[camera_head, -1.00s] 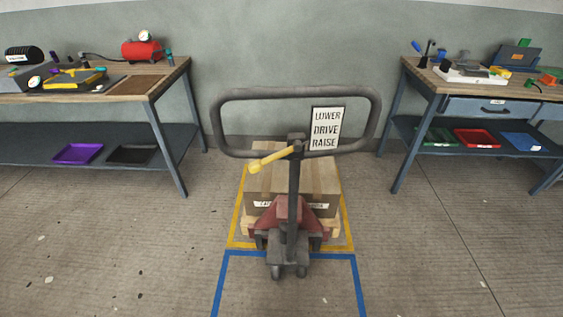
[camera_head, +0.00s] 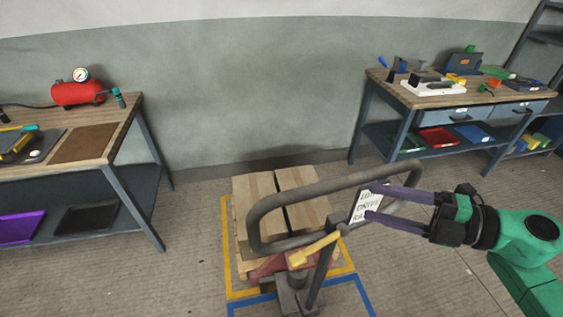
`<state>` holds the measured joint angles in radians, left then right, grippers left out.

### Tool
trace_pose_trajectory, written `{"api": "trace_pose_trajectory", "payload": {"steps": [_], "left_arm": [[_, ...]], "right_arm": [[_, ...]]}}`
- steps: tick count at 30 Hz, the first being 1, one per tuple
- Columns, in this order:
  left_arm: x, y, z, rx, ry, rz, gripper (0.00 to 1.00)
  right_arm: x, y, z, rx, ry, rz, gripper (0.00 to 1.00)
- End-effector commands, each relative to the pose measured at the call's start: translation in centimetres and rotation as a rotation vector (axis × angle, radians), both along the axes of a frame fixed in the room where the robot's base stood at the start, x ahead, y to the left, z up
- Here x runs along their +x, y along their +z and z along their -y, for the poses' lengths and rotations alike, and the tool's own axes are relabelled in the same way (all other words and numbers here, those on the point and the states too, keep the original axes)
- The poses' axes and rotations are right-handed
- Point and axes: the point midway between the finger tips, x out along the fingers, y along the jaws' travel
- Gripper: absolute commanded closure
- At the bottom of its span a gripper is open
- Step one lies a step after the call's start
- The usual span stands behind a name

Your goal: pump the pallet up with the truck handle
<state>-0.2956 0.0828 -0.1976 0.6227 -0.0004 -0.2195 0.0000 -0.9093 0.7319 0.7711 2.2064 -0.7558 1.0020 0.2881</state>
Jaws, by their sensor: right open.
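The pallet truck's dark loop handle (camera_head: 268,209) stands in front of me at the middle of the head view. A yellow lever (camera_head: 313,250) sits at the base of the loop, and a white sign (camera_head: 366,205) lettered for drive is partly hidden behind my fingers. My right gripper (camera_head: 372,203) comes in from the right with purple fingers apart, at the right part of the loop. I cannot tell whether the fingers touch the bar. The boxes (camera_head: 257,190) rest on the wooden pallet (camera_head: 243,262) behind the handle. My left gripper is not in view.
A workbench (camera_head: 125,110) with a red compressor (camera_head: 77,92) stands at the left. Another workbench (camera_head: 377,78) with tools stands at the back right. Yellow tape (camera_head: 228,245) and blue tape (camera_head: 367,297) mark the floor around the truck. The floor between the benches is otherwise clear.

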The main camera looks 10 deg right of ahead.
Motion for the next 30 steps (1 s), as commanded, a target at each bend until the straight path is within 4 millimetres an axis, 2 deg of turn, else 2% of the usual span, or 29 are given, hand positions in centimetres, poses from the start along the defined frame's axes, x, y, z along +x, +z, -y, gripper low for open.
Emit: {"api": "trace_pose_trajectory", "payload": {"steps": [5,11,18,24,30], "left_arm": [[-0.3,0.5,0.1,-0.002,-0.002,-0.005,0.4],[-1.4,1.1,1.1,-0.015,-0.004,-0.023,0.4],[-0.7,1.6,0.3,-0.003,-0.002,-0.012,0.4],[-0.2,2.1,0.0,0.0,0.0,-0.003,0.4],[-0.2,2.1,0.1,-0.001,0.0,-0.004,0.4]], "right_arm": [[1.0,-0.1,-2.0,-0.004,0.014,0.002,0.37],[3.9,-0.8,-6.2,-0.003,0.013,0.006,0.37],[6.7,-1.5,-9.9,-0.003,0.006,0.007,0.37],[7.8,-1.9,-11.5,0.0,0.003,0.004,0.37],[8.0,-2.2,-11.9,-0.001,0.003,0.001,0.37]]}}
